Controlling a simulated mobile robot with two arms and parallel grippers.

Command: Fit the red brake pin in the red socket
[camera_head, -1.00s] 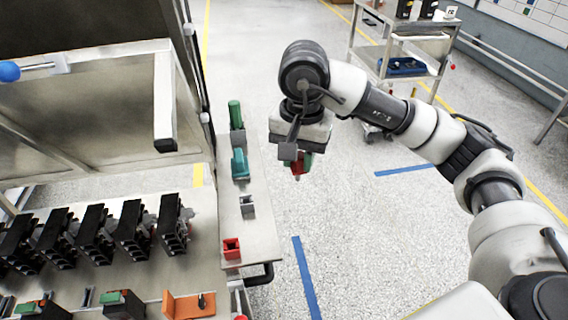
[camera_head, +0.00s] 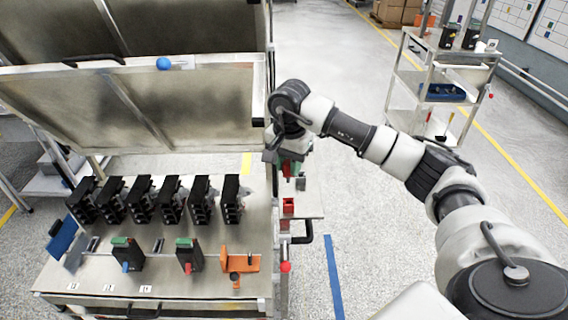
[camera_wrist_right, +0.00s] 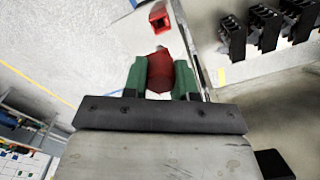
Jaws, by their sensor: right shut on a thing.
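My right gripper (camera_head: 287,166) is above the narrow side shelf, at its far part. In the right wrist view its two green fingers (camera_wrist_right: 160,78) are shut on the red brake pin (camera_wrist_right: 159,72), one on each side. In the head view the pin is small and partly hidden by the gripper. The red socket (camera_head: 288,206), a small open-topped block, stands on the side shelf on the near side of the gripper. It also shows in the right wrist view (camera_wrist_right: 159,17), apart from the pin and beyond it. My left gripper is not in view.
The bench (camera_head: 70,275) left of the shelf carries a row of black breakers (camera_head: 170,200), and an orange bracket (camera_head: 240,263). A raised metal panel (camera_head: 180,105) stands behind them. A black handle (camera_head: 303,233) sticks out by the shelf. Open floor lies right.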

